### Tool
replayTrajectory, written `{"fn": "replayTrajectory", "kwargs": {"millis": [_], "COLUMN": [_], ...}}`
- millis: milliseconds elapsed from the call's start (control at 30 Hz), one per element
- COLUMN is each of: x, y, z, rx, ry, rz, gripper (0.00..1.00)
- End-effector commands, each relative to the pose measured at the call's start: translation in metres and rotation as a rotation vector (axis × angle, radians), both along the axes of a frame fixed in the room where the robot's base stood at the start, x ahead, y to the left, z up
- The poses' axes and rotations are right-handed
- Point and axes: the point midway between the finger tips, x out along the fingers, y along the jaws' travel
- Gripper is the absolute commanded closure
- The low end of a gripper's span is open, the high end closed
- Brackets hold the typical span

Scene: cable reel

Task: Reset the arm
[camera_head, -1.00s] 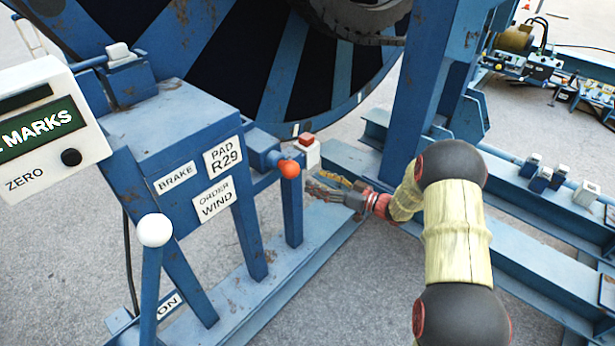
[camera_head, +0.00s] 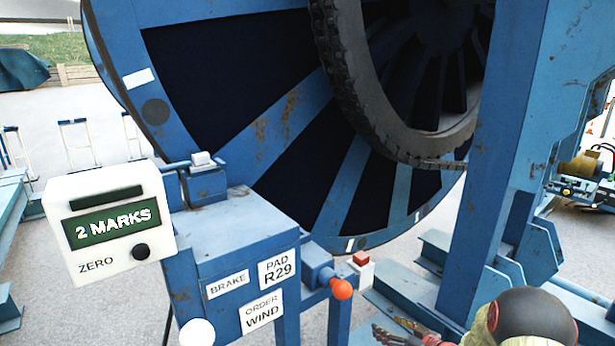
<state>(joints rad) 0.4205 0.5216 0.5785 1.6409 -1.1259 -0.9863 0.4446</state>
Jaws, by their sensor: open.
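My gripper (camera_head: 393,333) is at the bottom edge of the head view, partly cut off by the frame. It is open, and I see nothing between its fingers. It is below and right of the orange-red knob (camera_head: 341,289) on the brake stand (camera_head: 235,232), apart from it. My arm's dark joint and yellowish sleeve show at the bottom right. A red button on a white box (camera_head: 361,270) is above the gripper.
The big blue cable reel (camera_head: 270,115) with a black tyre (camera_head: 350,90) fills the back. A blue post (camera_head: 500,160) stands right. A white counter box (camera_head: 110,225) reads "2 MARKS". A white ball knob (camera_head: 197,333) is at bottom left. Open pavement shows at left.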

Motion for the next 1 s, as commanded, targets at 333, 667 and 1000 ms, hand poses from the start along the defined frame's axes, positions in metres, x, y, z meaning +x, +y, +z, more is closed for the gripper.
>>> {"fn": "replayTrajectory", "kwargs": {"millis": [333,667,1000], "x": [-0.076,-0.230,-0.368], "y": [-0.110,-0.090,0.007], "z": [-0.011,0.091,0.182], "rx": [-0.371,-0.453,-0.339], "ry": [0.431,0.819,0.993], "rz": [-0.410,-0.606,-0.587], "gripper": [0.34,0.34,0.34]}}
